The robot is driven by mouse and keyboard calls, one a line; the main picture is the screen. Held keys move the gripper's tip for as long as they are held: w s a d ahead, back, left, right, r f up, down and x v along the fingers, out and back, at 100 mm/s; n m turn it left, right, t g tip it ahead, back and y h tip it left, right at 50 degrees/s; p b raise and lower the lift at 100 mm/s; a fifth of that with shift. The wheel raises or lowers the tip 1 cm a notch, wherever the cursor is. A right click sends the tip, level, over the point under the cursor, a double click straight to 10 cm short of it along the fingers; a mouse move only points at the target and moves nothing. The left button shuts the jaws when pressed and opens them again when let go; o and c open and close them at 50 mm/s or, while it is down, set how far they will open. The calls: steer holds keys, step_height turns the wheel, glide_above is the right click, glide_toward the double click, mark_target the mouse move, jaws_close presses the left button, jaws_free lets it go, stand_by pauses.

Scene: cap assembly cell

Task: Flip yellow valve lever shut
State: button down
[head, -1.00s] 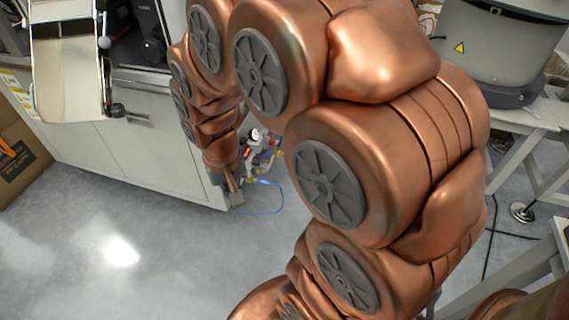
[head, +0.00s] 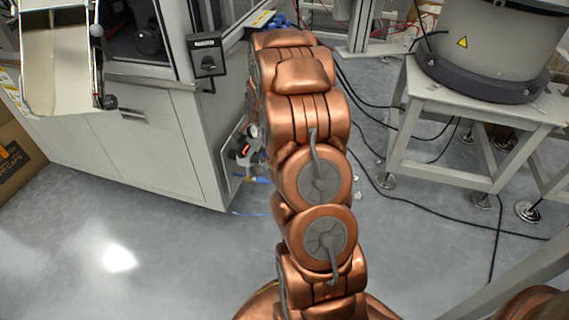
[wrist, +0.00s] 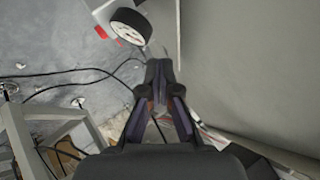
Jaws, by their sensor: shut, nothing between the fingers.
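The yellow valve lever cannot be made out in either view now. In the head view the air-supply unit (head: 243,150) with its gauge and red part is on the side of the cabinet, partly hidden behind my arm. In the wrist view a round white-faced gauge (wrist: 131,26) with a black rim shows at the top, beyond my fingertips. My gripper (wrist: 159,68) is shut and empty, its fingertips together below and right of the gauge. In the head view my gripper is hidden behind my arm.
The grey cabinet (head: 160,140) stands at left; its flat side (wrist: 245,70) fills the right of the wrist view. A white stand (head: 440,165) carries a large round bowl (head: 495,45) at right. Black cables (head: 430,205) lie on the floor. Floor at front left is clear.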

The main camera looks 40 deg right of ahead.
steer(key=w+d+f+m+t+h+b, duration=0.15)
steer(key=d+f+m+t+b, duration=0.4)
steer(key=d+f, duration=1.05)
steer(key=s+f+m+t+h+b, duration=0.1)
steer(key=s+f+m, duration=0.3)
steer(key=f, duration=0.8)
steer(key=s+f+m+t+h+b, duration=0.1)
steer(key=s+f+m+b, duration=0.3)
steer(key=f+m, duration=0.3)
step_height(320, 180, down, 5)
steer(key=shift+s+a, duration=0.4)
steer(key=shift+s, duration=0.4)
steer(key=shift+w, duration=0.1)
steer(key=w+a+r+b+x, duration=0.1)
steer(key=r+b+x, duration=0.1)
steer(key=b+x, duration=0.5)
steer(key=shift+a+x, duration=0.35)
steer(key=shift+x, duration=2.3)
